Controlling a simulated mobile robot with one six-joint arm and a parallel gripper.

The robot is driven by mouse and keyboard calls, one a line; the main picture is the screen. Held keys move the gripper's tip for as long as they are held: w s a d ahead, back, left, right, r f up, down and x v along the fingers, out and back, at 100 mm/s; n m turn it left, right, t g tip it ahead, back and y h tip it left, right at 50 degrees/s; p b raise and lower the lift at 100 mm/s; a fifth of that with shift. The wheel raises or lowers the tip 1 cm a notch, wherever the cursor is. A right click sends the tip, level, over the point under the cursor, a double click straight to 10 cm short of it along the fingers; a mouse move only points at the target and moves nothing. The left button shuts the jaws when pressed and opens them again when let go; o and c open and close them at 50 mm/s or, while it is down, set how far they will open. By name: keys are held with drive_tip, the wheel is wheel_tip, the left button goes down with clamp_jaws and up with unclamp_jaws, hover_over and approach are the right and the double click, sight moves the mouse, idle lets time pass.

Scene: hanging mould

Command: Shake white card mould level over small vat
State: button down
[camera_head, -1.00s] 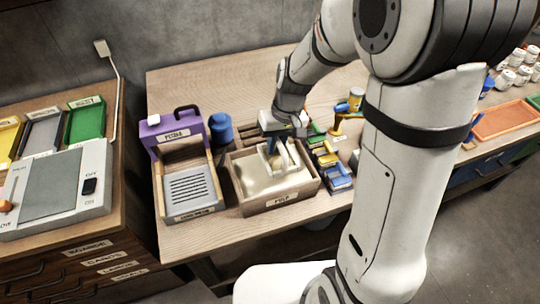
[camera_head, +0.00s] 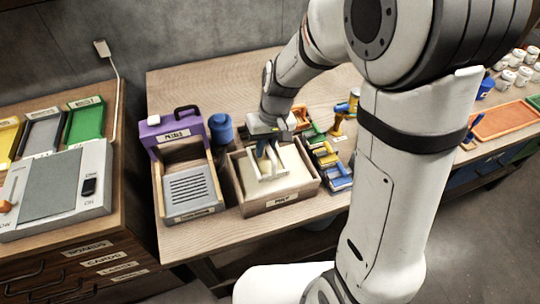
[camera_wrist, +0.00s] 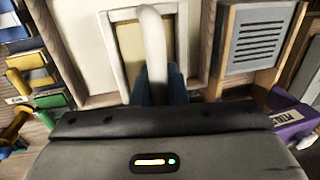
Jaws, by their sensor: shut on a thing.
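My gripper (camera_head: 266,148) is shut on the pale arched handle (camera_wrist: 153,48) of the white card mould (camera_head: 283,168). The gripper's dark blue fingers close on the handle's near end in the wrist view. The mould is a white rectangular frame with a tan panel inside, and it also shows in the wrist view (camera_wrist: 121,18). It is within the outline of the small wooden vat (camera_head: 283,202) labelled PULP, which holds cream pulp (camera_head: 300,178). The mould looks about level. I cannot tell whether its underside touches the pulp. My gripper hides part of the mould.
A wooden tray with a grey slotted plate (camera_head: 190,188) stands left of the vat, with a purple box (camera_head: 172,131) behind it. A blue container (camera_head: 221,128) is behind the vat. Colourful small trays (camera_head: 326,157) stand close on the right. The front table strip is clear.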

sight(276, 155)
drive_tip(key=shift+w+d, duration=0.2)
drive_tip(key=shift+d, duration=0.55)
drive_tip(key=shift+w+d, duration=0.2)
drive_tip(key=shift+d, duration=0.55)
drive_tip(key=shift+a, duration=0.1)
drive_tip(key=shift+s+a, duration=0.25)
drive_tip(key=shift+a, duration=0.6)
drive_tip(key=shift+r+p, duration=1.25)
drive_tip(key=shift+r, duration=0.8)
